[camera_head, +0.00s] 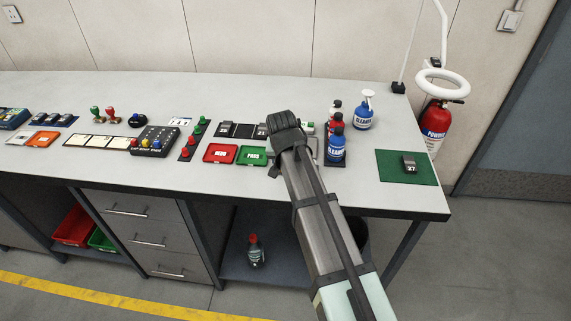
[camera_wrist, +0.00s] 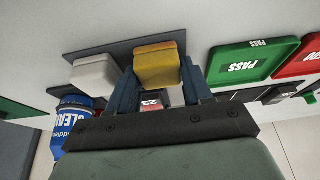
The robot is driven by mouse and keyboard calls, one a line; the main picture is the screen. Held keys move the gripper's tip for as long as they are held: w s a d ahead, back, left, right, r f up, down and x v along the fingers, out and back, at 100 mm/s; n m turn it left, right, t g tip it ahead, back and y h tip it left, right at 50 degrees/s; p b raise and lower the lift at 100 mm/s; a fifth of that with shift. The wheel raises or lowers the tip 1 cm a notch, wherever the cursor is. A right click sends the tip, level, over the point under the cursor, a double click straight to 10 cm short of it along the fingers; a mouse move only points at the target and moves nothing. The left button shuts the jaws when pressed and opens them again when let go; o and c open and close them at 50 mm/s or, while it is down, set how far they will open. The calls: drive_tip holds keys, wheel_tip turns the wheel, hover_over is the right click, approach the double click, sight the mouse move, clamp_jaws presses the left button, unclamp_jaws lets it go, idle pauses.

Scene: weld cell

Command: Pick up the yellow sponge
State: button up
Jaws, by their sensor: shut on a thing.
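The yellow sponge (camera_wrist: 157,65) is between the two dark blue fingers of my gripper (camera_wrist: 158,78) in the wrist view. The fingers press on its sides and the gripper is shut on it. A dark grey tray or mat (camera_wrist: 118,50) lies under or behind the sponge. I cannot tell whether the sponge touches it. In the head view my arm hides the sponge and the fingers.
A whitish block (camera_wrist: 93,72) sits beside the sponge. The green PASS tray (camera_head: 252,156) and red tray (camera_head: 220,153) lie left of my arm. Blue (camera_head: 337,146) and white-topped cleaner bottles (camera_head: 364,112) stand right. The green mat (camera_head: 422,172) holds a small dark block (camera_head: 409,164).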

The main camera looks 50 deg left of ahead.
wheel_tip(320, 180, up, 10)
idle(0.6)
